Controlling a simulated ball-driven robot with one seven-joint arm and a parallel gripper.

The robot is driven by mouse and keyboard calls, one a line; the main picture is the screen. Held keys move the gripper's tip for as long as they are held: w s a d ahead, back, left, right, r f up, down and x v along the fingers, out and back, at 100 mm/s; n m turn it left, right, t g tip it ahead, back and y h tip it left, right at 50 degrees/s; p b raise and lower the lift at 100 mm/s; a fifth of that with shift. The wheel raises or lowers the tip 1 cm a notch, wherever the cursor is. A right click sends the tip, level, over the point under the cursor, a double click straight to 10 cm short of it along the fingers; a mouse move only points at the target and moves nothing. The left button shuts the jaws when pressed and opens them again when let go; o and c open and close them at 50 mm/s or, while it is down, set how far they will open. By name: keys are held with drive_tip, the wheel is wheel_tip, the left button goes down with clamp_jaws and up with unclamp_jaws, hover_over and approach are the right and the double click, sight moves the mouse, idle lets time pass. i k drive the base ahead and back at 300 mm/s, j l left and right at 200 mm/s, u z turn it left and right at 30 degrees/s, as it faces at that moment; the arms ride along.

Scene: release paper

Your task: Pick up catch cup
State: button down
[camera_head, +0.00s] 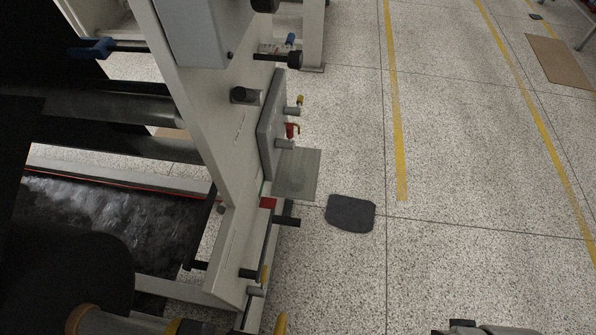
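I cannot make out a catch cup for certain in the head view. A dark grey flat piece with rounded corners (350,213) lies on the floor right of the large machine; I cannot tell what it is. A sliver of a grey mechanical part, perhaps of my own arm, shows at the bottom edge, right of centre. No gripper fingers show, so I cannot see whether my gripper is open or holds anything.
A large light-grey machine frame (210,130) with rollers and protruding knobs fills the left. A grey-green plate (297,174) shows beside it. Yellow lines (395,110) mark the speckled floor, which is clear at centre right. A brown sheet (558,63) lies at upper right.

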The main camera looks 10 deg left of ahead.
sight(296, 176)
drive_tip(key=i+l+u, duration=0.25)
drive_tip(key=u, duration=0.15)
drive_tip(key=i+l+u, duration=0.6)
drive_tip(key=l+u, duration=0.25)
drive_tip(key=i+l+u, duration=0.15)
drive_tip(key=l+u, duration=0.25)
drive_tip(key=j, duration=0.1)
